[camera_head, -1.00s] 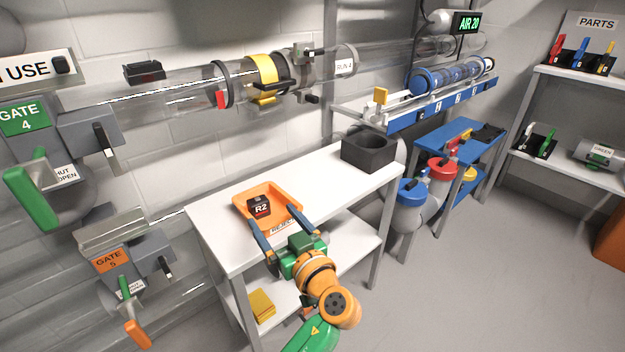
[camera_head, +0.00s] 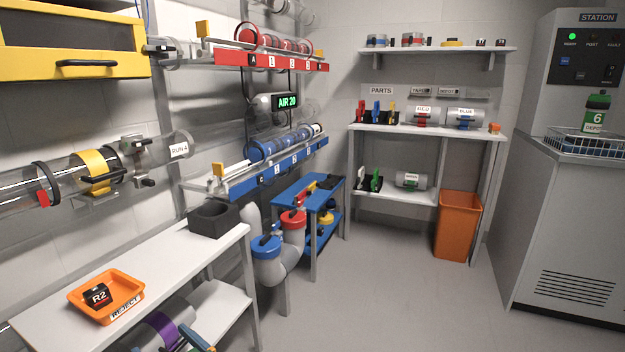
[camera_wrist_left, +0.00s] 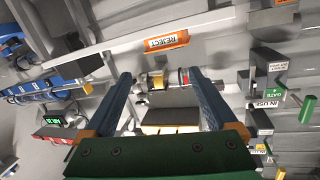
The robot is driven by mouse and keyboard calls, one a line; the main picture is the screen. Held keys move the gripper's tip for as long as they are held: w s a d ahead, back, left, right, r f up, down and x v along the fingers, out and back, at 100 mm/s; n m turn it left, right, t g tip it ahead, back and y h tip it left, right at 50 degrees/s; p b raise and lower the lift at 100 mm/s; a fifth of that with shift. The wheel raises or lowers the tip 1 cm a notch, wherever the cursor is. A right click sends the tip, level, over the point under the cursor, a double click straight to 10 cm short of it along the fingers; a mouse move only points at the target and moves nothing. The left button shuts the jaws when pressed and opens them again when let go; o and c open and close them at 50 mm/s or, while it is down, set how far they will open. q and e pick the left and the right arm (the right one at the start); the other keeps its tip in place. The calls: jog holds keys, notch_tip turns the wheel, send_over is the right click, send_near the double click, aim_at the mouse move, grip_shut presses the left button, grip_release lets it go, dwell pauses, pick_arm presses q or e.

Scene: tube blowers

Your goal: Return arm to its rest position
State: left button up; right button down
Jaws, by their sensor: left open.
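My left gripper (camera_wrist_left: 160,76) is open in the left wrist view, its two blue fingers spread wide with nothing held between them. In the head view only part of it (camera_head: 193,338) shows at the bottom edge, below and to the right of the orange tray (camera_head: 128,306). The rest of my left arm is out of frame. A black block marked R2 (camera_head: 99,296) sits in the tray on the white bench. The tray's REJECT label shows upside down in the left wrist view, beyond the fingertips. My right gripper is not in view.
The white bench (camera_head: 165,268) carries the tray and a dark open box (camera_head: 213,220). A purple-banded tube (camera_head: 160,331) lies below it. A blue table (camera_head: 310,195), red and blue capped pipes and an orange bin (camera_head: 459,226) stand farther back. The floor at right is clear.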

pick_arm(q)
jog(key=s+d+f+m+g+h+p, duration=0.25)
jog(key=s+f+m+h+p, duration=0.25)
jog(key=f+p, duration=0.25)
jog(key=s+d+f+m+g+h+p, duration=0.1)
jog(key=s+d+f+m+h+p, duration=0.35)
jog(key=f, duration=0.45)
jog(key=s+f+m+g+h+p, duration=0.1)
jog(key=s+g+h+p, duration=0.3)
jog(key=s+p, duration=0.9)
jog(key=s+f+g, duration=0.1)
jog(key=s, duration=1.3)
jog(key=shift+a+g, duration=0.2)
jog(key=shift+g, duration=0.15)
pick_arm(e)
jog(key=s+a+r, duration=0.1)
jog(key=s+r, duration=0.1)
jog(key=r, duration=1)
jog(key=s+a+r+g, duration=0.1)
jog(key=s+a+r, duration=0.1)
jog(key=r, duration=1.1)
pick_arm(q)
jog(key=shift+m, duration=0.25)
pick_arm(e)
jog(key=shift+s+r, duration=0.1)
